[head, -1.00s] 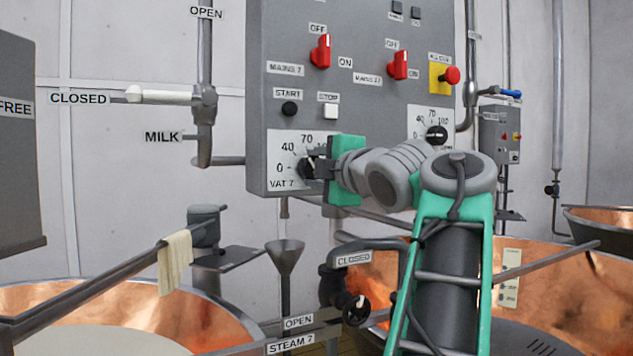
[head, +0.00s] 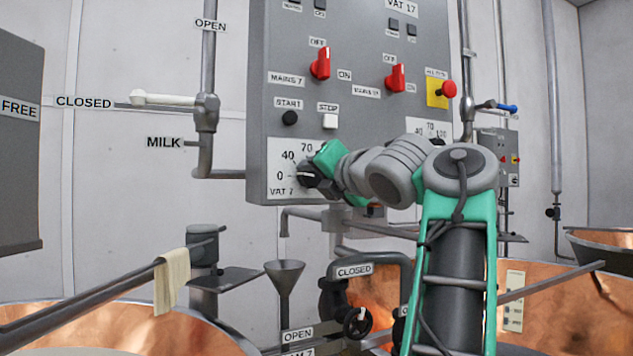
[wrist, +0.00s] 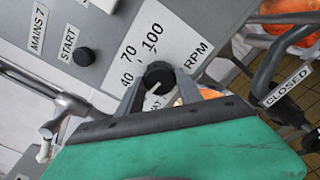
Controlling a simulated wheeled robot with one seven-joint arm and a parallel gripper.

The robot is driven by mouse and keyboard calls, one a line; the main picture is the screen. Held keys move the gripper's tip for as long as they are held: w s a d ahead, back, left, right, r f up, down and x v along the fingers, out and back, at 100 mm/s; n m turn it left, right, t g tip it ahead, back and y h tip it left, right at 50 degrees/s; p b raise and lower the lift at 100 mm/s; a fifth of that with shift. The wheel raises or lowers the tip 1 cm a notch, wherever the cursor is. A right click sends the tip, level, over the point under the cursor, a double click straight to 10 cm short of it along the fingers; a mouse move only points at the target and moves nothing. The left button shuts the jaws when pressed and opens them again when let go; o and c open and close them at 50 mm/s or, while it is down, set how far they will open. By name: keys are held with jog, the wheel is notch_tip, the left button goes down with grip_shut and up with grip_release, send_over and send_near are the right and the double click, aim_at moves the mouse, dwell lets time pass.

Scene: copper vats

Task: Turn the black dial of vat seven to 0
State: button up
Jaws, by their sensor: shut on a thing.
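The black dial of vat seven (head: 306,173) is on the white scale plate (head: 281,155) at the lower left of the grey panel. The plate reads VAT 7, and 0, 40 and 70 show in the head view. In the wrist view the dial (wrist: 158,73) has a pale pointer line towards the lower left, on the side below 40. In the head view its mark points left, roughly at 0; exact alignment is unclear. My gripper (wrist: 161,82) is shut on the dial, one finger each side, its green body tilted. In the wrist view the 0 is hidden.
The START button (head: 290,118), STOP button (head: 330,121) and red mains switch (head: 320,64) sit above the dial. A second scale plate (head: 429,128) is partly behind my arm. Pipes, a funnel (head: 284,275) and copper vats (head: 120,325) lie below.

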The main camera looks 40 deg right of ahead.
jog(key=shift+f+n, duration=0.1)
jog(key=shift+n, duration=0.7)
jog(key=o, duration=1.4)
jog(key=shift+s, duration=0.1)
jog(key=v, duration=0.7)
jog(key=shift+s+a+b, duration=0.2)
jog(key=shift+s+b, duration=0.1)
